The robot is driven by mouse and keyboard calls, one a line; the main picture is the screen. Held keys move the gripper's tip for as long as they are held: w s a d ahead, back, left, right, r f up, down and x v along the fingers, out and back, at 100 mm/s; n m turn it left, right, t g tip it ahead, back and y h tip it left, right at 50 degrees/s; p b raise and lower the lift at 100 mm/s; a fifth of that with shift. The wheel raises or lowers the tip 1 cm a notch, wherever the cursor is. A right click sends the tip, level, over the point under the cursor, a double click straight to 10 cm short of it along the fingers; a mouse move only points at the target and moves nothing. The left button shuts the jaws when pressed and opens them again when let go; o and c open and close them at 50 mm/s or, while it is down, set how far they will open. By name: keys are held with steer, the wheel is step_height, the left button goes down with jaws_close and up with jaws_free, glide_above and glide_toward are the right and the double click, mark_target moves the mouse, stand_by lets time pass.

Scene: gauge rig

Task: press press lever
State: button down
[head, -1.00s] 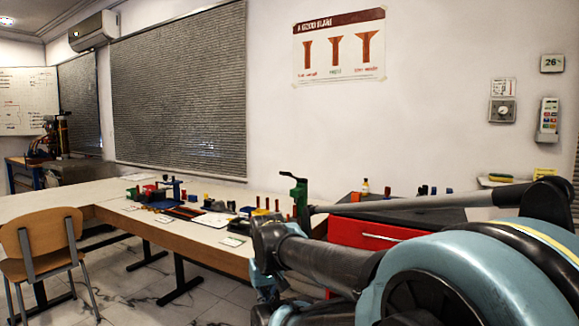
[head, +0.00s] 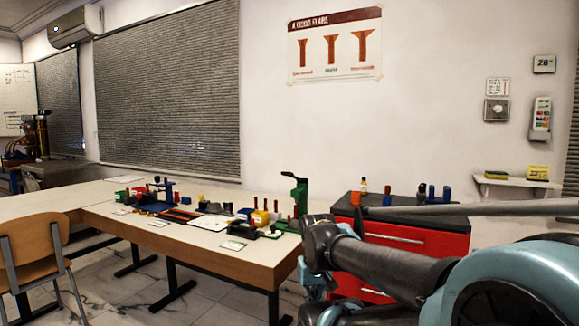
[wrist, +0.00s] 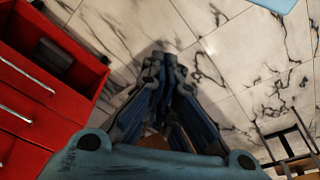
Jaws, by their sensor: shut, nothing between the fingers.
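A green upright stand with an arm at its top (head: 297,197) rises at the right end of the long table (head: 256,261); it looks like a press, but I cannot make out its lever. In the head view my arm hides the space in front of the cabinet.
The red drawer cabinet (head: 400,241) has a dark top with a bottle and small blocks. It also shows in the wrist view (wrist: 62,118), with an open top compartment or drawer. A wooden chair (head: 33,250) stands at left. Marble floor (head: 215,303) is free before the table.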

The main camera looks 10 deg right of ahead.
steer(key=w+a+r+m+t+h, duration=0.1)
steer(key=w+r+m, duration=0.2)
steer(key=w+r, duration=1.7)
steer(key=w+r+m+h, duration=0.2)
steer(key=w+r+m, duration=0.2)
steer(key=w+r, duration=1.7)
step_height(320, 180, up, 6)
steer(key=shift+a+f+t, duration=0.25)
steer(key=shift+a+t, duration=0.1)
steer(key=shift+t, duration=0.05)
steer(key=x, duration=0.9)
steer(key=shift+w+f, duration=0.15)
steer(key=shift+f, duration=0.1)
steer(key=f, duration=0.3)
steer(key=shift+s+a, duration=0.2)
steer(key=shift+s, duration=0.15)
steer(key=shift+s+a+f, duration=0.1)
steer(key=shift+s+f, duration=0.05)
steer(key=shift+f, duration=0.45)
steer(key=shift+s+f, duration=0.1)
